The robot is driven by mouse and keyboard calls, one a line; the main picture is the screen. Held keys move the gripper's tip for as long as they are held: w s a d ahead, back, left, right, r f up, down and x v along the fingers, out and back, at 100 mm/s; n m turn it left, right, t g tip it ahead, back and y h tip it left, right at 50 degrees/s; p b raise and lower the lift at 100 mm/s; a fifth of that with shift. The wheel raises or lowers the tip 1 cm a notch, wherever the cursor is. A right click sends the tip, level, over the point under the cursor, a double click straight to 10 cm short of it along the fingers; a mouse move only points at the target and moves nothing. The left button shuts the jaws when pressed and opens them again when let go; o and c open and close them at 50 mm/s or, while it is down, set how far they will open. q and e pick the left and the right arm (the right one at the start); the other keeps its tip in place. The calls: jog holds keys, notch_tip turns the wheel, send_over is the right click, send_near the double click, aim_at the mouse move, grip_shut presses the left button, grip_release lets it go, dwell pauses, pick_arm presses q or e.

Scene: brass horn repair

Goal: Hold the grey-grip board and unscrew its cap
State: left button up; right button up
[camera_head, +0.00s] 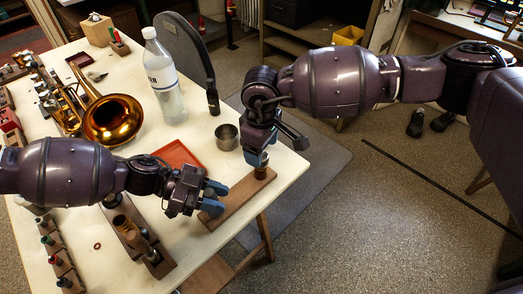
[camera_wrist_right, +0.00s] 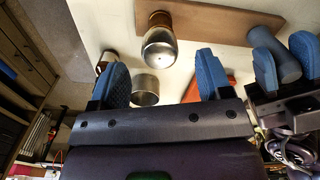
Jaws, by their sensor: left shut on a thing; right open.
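The long brown board (camera_head: 236,202) lies near the table's front right edge; the right wrist view shows it at the top (camera_wrist_right: 215,20). My left gripper (camera_head: 213,197) is shut on the board's grey grip (camera_wrist_right: 284,62), between its blue fingers. At the board's other end stands a brown post (camera_head: 262,174). In the right wrist view, the rounded silver cap (camera_wrist_right: 160,48) sits on it. My right gripper (camera_wrist_right: 164,78) is open, with the cap just beyond its fingertips and apart from them. In the head view, this gripper hides most of the cap.
A metal cup (camera_head: 227,137) and a red tray (camera_head: 179,156) stand close to the board. A clear bottle (camera_head: 164,82), a brass horn (camera_head: 113,119) and a wooden rack (camera_head: 139,240) are farther left. The table edge is just right of the board.

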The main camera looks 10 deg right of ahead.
jog(key=shift+r, duration=2.55)
pick_arm(q)
jog(key=o, duration=1.2)
jog(key=shift+c, duration=0.2)
